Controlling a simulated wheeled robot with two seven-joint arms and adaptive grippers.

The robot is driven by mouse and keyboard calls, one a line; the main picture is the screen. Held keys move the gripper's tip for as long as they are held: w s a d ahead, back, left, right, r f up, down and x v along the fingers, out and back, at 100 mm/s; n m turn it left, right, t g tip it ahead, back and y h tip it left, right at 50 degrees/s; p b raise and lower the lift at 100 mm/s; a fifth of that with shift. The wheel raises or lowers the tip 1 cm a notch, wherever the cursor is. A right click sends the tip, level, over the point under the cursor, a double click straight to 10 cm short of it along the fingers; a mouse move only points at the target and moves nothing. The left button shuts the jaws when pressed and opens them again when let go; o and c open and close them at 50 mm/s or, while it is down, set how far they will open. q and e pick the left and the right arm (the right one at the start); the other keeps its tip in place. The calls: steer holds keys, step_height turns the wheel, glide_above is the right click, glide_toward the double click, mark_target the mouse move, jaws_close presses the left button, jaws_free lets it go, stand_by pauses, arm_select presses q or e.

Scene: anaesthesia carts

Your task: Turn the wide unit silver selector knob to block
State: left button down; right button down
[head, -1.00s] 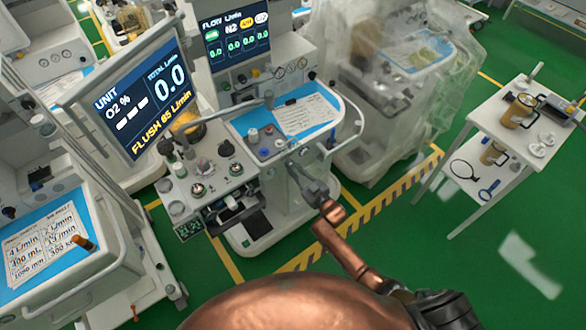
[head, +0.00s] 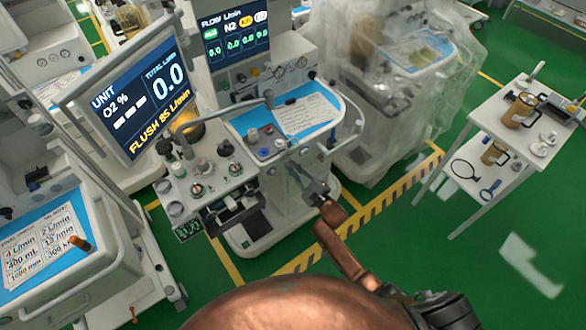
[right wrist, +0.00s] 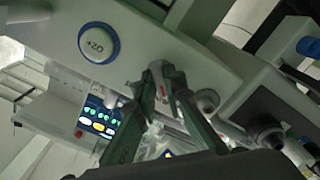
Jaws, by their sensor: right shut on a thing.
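My right gripper (head: 298,172) is at the front of the middle unit (head: 262,190), just below the edge of its blue-topped shelf. In the right wrist view its two dark fingers (right wrist: 157,80) come together on a small part at the unit's front panel. The part sits where a silver selector knob would be, but the fingers hide most of it, so its pointer and markings cannot be read. A round grey knob (right wrist: 208,98) stands beside the fingers, apart from them. My left gripper is not in view.
A control deck with several knobs (head: 203,170) stands to the left, under a large screen (head: 147,97). A plastic-draped machine (head: 385,90) is behind. A white trolley (head: 485,118) stands right, with open green floor before it.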

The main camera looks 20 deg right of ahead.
stand_by(0.3)
steer(key=c, duration=2)
jaws_free()
steer(key=shift+s, duration=0.1)
steer(key=v, duration=1.2)
